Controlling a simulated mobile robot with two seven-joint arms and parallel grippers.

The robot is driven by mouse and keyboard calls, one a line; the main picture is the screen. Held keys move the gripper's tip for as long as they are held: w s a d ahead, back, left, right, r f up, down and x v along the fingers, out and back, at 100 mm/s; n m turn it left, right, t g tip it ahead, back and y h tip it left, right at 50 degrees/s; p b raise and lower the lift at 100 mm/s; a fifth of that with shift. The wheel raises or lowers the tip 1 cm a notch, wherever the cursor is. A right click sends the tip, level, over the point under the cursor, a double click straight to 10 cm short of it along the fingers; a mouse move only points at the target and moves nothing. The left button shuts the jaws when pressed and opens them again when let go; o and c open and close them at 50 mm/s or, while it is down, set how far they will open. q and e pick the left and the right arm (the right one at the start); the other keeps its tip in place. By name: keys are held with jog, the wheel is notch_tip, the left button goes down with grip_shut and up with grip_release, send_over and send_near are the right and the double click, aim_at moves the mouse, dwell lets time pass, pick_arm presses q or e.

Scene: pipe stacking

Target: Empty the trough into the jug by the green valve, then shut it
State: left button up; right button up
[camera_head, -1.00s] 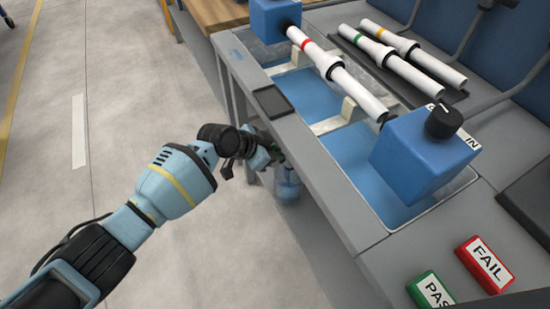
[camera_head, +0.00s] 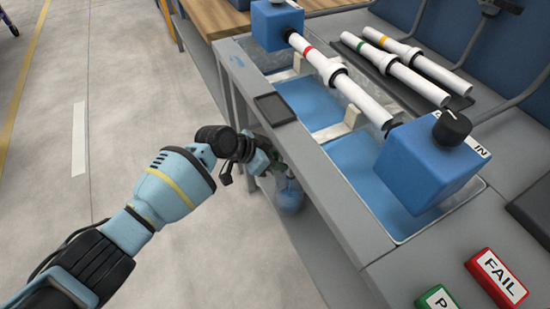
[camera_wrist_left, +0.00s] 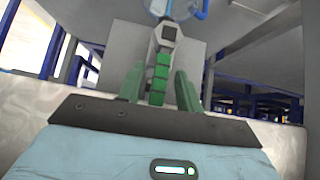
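The trough (camera_head: 308,137) is a grey-rimmed basin with blue liquid in its sections. The jug (camera_head: 288,197) is clear, holds blue liquid and stands low beside the bench's left side. Its blue-handled top shows in the left wrist view (camera_wrist_left: 176,9). The green valve handle (camera_wrist_left: 160,78) points toward my left wrist camera. My left gripper (camera_wrist_left: 158,85) has one green-lined finger on each side of this handle, and looks open around it; contact is unclear. In the head view, my left gripper (camera_head: 268,160) is at the trough's outer side, partly hidden. My right gripper is not in view.
A white pipe with a red band (camera_head: 307,50) spans the trough between two blue blocks (camera_head: 430,165). Two more white pipes (camera_head: 405,70) lie on a dark rack behind. FAIL (camera_head: 497,277) and PASS buttons sit at front right. Floor to the left is clear.

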pick_arm(q)
jog(key=p+v, duration=0.2)
jog(key=v, duration=0.6)
jog(key=shift+d, duration=0.1)
dwell(0.6)
